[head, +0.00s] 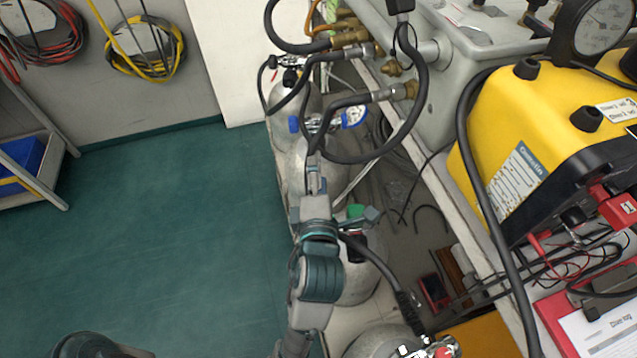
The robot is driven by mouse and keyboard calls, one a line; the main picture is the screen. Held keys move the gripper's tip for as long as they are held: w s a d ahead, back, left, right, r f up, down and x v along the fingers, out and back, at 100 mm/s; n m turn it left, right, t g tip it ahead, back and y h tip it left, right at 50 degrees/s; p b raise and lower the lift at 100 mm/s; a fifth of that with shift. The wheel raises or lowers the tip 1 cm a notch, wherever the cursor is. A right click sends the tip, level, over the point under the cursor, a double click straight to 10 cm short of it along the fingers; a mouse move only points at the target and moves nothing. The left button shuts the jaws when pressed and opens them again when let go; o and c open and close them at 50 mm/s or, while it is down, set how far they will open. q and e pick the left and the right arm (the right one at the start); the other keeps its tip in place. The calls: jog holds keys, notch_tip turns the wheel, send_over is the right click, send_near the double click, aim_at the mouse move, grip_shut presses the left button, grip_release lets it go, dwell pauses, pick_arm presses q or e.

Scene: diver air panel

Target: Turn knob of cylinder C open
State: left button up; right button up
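Several grey gas cylinders stand in a row beside the bench. One cylinder (281,97) at the back has a black valve top. The one in front of it has a blue knob (293,124) and a small gauge (355,115). A nearer cylinder (362,284) has a green knob (356,211), partly hidden by my arm. The nearest cylinder (385,343) has a red knob (445,351). I cannot read which is cylinder C. My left gripper (314,168) reaches over the row, just below the blue-knob valve. Its fingers are too small to judge; contact is unclear. My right gripper is not in view.
Black hoses (423,85) loop from the grey panel (455,45) over the cylinders. A yellow case (500,130) with a gauge (604,25) stands on the bench at right. A clipboard (600,335) lies at lower right.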

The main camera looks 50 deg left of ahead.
pick_arm(q)
jog(key=shift+s+d+f, duration=0.15)
jog(key=shift+s+d, duration=0.65)
jog(key=shift+s, duration=0.05)
jog(key=shift+a, duration=0.2)
